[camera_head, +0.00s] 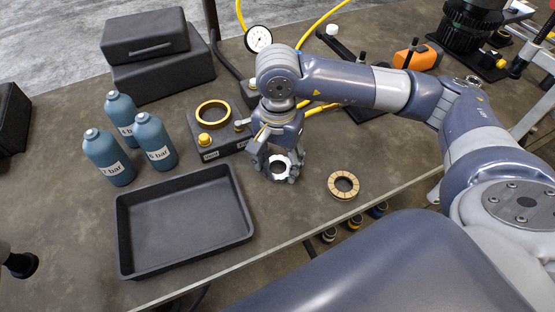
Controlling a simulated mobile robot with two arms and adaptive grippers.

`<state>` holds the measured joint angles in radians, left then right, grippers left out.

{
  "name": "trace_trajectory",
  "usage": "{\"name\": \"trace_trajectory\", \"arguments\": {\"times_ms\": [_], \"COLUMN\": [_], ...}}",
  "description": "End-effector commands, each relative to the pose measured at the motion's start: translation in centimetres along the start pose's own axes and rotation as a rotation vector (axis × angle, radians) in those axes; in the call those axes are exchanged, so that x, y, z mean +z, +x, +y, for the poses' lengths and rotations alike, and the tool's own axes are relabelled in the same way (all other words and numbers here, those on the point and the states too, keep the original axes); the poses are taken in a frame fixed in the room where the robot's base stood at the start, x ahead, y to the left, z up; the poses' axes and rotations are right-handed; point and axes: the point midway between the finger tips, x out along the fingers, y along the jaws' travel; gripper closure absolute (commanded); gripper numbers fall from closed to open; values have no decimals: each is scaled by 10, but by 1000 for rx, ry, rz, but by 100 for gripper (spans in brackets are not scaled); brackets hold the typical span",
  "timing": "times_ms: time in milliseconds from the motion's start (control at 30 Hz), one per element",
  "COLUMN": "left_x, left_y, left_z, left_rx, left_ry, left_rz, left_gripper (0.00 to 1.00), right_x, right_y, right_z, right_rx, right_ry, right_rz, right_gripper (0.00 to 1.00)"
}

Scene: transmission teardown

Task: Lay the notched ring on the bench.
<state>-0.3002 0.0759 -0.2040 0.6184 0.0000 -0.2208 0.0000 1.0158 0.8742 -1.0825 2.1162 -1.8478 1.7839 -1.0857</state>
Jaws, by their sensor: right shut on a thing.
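My right gripper (279,172) points down over the bench (300,220), between the tray and the brass ring. It is shut on a small pale silvery ring with a toothed outline, the notched ring (279,164). The fingers partly hide the ring. I cannot tell whether its lower edge touches the bench. My left gripper is not clearly in view.
A segmented brass ring (343,197) lies near the bench's front edge. An empty black tray (124,225) is at left front. Blue bottles (109,160), a block with a yellow ring (213,123) and dark cases (160,70) stand behind.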

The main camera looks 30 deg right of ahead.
Motion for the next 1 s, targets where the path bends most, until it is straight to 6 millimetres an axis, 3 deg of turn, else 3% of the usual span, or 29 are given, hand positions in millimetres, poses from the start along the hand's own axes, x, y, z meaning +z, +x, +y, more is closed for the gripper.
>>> {"name": "trace_trajectory", "arguments": {"times_ms": [67, 100, 200, 700, 1000], "left_x": [-12, -14, -15, 4, 4], "left_y": [4, 4, 3, -1, 18], "left_z": [-2, -2, -3, -5, -5], "left_rx": [-2, -3, -4, -6, -6], "left_ry": [-1, -1, -2, -4, -3], "left_rz": [19, 24, 25, -6, -3], "left_gripper": [100, 100, 100, 100, 100], "right_x": [0, 0, 0, 0, 0], "right_y": [3, 3, 2, -5, -69], "right_z": [0, 0, 0, -1, -2], "right_rx": [-1, 0, 0, -3, -7], "right_ry": [0, 0, 0, 0, -1], "right_rz": [0, 0, 0, 1, 4], "right_gripper": [77, 42, 24, 24, 24]}}
